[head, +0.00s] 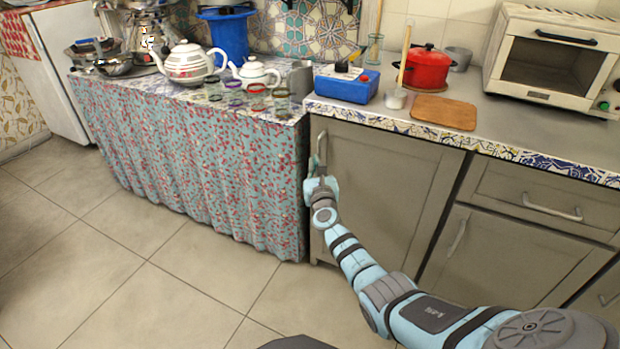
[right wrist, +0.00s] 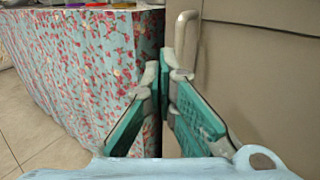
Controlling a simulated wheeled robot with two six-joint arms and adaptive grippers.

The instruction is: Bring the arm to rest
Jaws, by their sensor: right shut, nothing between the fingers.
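My right arm reaches from the lower right of the head view to the grey cabinet door (head: 390,190). My right gripper (head: 313,168) is in front of the door's left edge, close to its upright metal handle (head: 322,148). In the right wrist view, the gripper (right wrist: 166,78) has its green-padded fingers shut at the tips and empty. The handle (right wrist: 184,38) rises just behind the right fingertip; I cannot tell whether they touch. My left gripper is out of view.
A patterned cloth (head: 200,150) hangs from the counter left of the gripper. Above stand a large teapot (head: 187,64), a small teapot (head: 257,76), several glasses, a blue box (head: 345,88), a red pot (head: 427,70) and a toaster oven (head: 550,58). The tiled floor (head: 130,270) is clear.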

